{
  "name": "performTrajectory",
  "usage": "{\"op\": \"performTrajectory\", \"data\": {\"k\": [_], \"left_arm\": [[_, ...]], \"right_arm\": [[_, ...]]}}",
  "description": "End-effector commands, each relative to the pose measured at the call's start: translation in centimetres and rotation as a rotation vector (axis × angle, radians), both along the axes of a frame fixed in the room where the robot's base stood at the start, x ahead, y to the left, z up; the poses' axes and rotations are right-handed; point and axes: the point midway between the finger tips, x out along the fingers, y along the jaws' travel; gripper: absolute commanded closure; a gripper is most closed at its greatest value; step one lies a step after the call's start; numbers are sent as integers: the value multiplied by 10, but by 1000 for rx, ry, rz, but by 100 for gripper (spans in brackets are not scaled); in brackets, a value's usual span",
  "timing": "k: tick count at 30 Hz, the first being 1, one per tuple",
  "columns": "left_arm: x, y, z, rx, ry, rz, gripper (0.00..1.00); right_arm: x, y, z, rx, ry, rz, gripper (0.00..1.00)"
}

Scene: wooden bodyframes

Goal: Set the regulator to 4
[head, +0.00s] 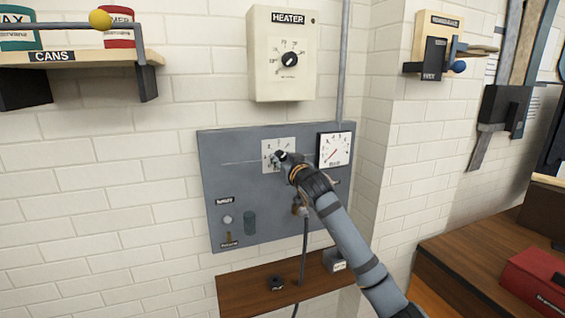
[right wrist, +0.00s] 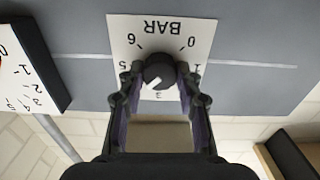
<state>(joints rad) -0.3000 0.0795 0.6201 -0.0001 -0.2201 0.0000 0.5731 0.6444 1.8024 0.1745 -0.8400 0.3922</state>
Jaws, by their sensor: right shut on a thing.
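The regulator is a white square dial plate marked BAR (head: 270,150) on the grey wall panel. It shows upside down in the right wrist view (right wrist: 160,25), with 0, 1, 3, 5 and 6 readable; the 2 and 4 are hidden by the fingers. Its black round knob (right wrist: 160,70) has a white pointer, aimed down and slightly left in that view, a little to the 5 side of the 3. My right gripper (head: 281,158) is at the knob; its two fingers (right wrist: 160,76) are shut on the knob's sides. My left gripper is not in view.
A white gauge (head: 335,149) with a red needle sits just right of the regulator. A heater box (head: 284,55) hangs above. The panel's lower left holds a round button (head: 227,219) and a small lever. A wooden shelf (head: 245,289) is below.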

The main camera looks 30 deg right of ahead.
Motion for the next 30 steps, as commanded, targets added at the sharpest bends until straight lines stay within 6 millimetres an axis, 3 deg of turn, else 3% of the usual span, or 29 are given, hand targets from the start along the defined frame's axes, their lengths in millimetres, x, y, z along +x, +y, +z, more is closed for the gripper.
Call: {"op": "performTrajectory", "data": {"k": [16, 17, 21, 30], "left_arm": [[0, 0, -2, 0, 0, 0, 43], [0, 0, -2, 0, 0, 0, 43], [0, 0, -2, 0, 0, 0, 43], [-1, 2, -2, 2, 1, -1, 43]], "right_arm": [[0, 0, -4, 30, 3, 0, 97], [0, 0, -4, 30, 3, 0, 64], [0, 0, -3, 28, 1, 0, 45], [0, 0, -1, 25, -3, 0, 43]]}}
